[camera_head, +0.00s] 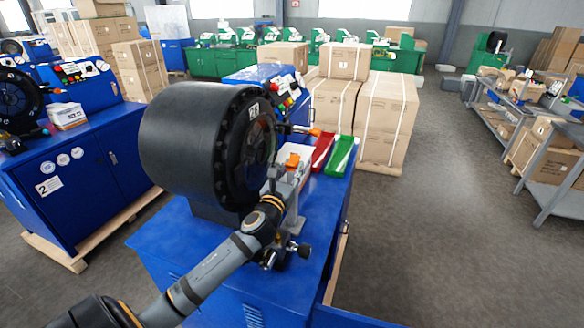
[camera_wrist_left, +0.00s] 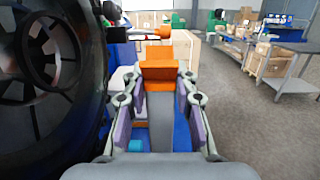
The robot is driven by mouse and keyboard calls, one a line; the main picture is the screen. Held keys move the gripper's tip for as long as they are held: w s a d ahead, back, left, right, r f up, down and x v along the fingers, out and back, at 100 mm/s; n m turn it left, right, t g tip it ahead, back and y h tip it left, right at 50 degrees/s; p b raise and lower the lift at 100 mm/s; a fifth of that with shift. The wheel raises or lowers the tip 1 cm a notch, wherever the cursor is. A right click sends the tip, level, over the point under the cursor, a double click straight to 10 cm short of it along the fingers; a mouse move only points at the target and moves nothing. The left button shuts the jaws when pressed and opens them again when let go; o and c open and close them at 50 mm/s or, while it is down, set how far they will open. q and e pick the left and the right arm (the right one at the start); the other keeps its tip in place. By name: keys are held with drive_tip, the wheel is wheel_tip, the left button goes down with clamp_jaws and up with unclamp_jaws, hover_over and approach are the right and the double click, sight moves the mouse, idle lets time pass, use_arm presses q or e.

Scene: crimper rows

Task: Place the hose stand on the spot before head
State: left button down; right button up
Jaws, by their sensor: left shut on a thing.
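The hose stand (camera_head: 293,160) has an orange top and a grey post. In the left wrist view the hose stand (camera_wrist_left: 159,70) is upright between the fingers of my left gripper (camera_wrist_left: 160,98). In the head view my left gripper (camera_head: 286,186) is shut on it, just right of the crimper head's face. The crimper head (camera_head: 190,145) is a big black drum on a blue cabinet (camera_head: 225,262); it also fills the left of the wrist view (camera_wrist_left: 50,60). My right gripper is out of view.
A red tray (camera_head: 322,151) and a green tray (camera_head: 341,154) lie behind the stand on the cabinet top. A blue control box with buttons (camera_head: 288,98) stands behind the drum. Cardboard boxes (camera_head: 388,112) stand beyond. The floor at right is clear up to the grey shelves (camera_head: 555,165).

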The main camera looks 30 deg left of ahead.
use_arm(q)
drive_tip(key=c, duration=1.3)
unclamp_jaws()
drive_tip(key=shift+o, duration=1.2)
drive_tip(key=shift+s+d+r, duration=0.1)
drive_tip(key=shift+s+r, duration=0.1)
drive_tip(key=shift+w, duration=0.1)
drive_tip(key=shift+f, duration=0.2)
drive_tip(key=b+v, duration=0.1)
drive_tip(key=v, duration=0.4)
drive_tip(key=shift+f, duration=0.15)
drive_tip(key=v, duration=0.7)
drive_tip(key=shift+r, duration=0.2)
